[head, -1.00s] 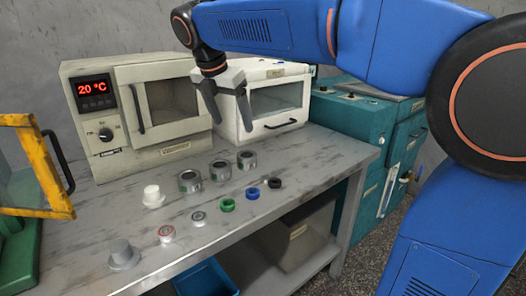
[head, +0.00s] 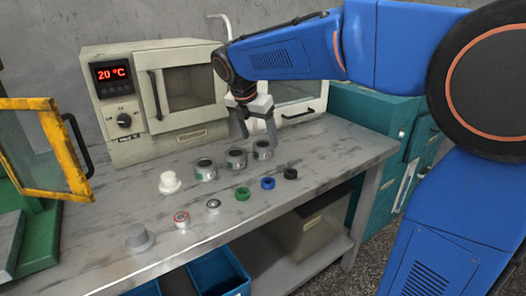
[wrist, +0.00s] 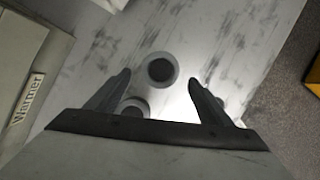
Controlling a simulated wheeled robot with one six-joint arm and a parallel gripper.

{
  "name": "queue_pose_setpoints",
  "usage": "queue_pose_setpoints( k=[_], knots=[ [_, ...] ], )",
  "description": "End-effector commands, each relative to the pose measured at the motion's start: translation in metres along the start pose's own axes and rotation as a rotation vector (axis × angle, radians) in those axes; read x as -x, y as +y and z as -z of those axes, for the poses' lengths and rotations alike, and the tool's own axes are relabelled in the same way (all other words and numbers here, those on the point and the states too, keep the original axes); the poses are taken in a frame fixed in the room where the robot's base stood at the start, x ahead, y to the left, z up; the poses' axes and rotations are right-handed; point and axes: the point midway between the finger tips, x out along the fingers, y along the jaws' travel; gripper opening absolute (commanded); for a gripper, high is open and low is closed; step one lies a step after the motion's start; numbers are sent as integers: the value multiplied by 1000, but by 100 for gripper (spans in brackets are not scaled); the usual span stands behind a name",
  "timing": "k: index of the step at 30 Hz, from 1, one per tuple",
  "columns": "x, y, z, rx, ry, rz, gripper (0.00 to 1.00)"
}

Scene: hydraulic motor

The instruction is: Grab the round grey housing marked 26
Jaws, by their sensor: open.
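Three round grey housings stand in a row on the workbench: a left one (head: 205,170), a middle one (head: 236,159) and a right one (head: 262,150). Their markings are too small to read, so I cannot tell which is 26. My gripper (head: 257,138) points down, open and empty, above and close to the right housing. In the wrist view a round housing with a dark centre (wrist: 160,70) lies in line with the space between my open fingertips (wrist: 160,79). A second round part (wrist: 133,106) is partly hidden behind the left finger and the gripper body.
A warmer oven (head: 185,110) and a white box with a window (head: 300,105) stand behind the housings. The bench's right end is clear.

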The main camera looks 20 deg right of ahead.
Motion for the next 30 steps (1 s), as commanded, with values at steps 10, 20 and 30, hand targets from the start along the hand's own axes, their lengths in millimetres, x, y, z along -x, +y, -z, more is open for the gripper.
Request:
queue_pose_setpoints(
  k=[10, 20, 30],
  knots=[
    [-40, 0, -1, 0, 1, 2, 74],
    [-53, 0, -2, 0, 0, 0, 74],
    [-52, 0, -2, -1, -1, -1, 18]
  ],
)
